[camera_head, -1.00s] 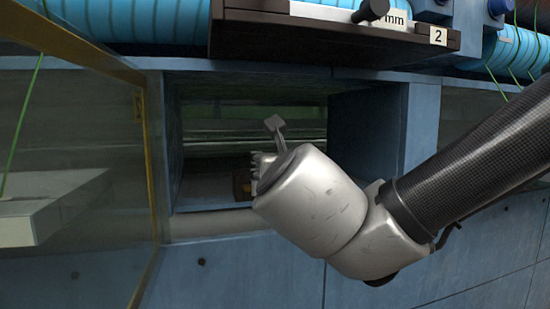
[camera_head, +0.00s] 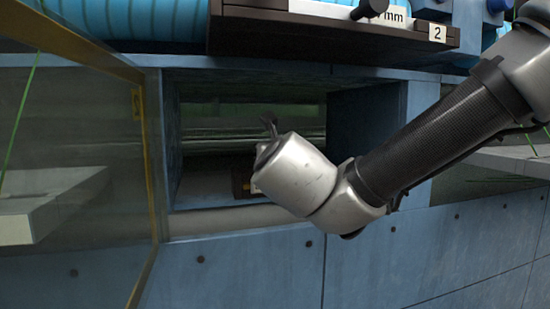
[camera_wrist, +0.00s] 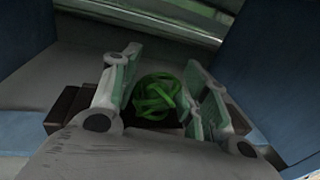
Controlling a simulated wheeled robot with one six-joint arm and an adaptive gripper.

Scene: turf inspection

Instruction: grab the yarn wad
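The yarn wad (camera_wrist: 157,97) is a tangled green ball in the middle of the wrist view. It sits over a dark brown block or tray (camera_wrist: 68,104) inside the recess. My gripper (camera_wrist: 160,85) is open, with one finger on each side of the wad. A gap shows on the left of the wad; the right finger is very close to it, and I cannot tell if it touches. In the head view my wrist hides the wad, and only a little of my gripper (camera_head: 268,128) shows at the recess opening.
The blue recess (camera_head: 370,140) has side walls close around my gripper and a pale sill (camera_head: 215,222) below. An open glass door with a yellow frame (camera_head: 152,170) stands at left. A dark shelf (camera_head: 330,35) marked 2 overhangs the top.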

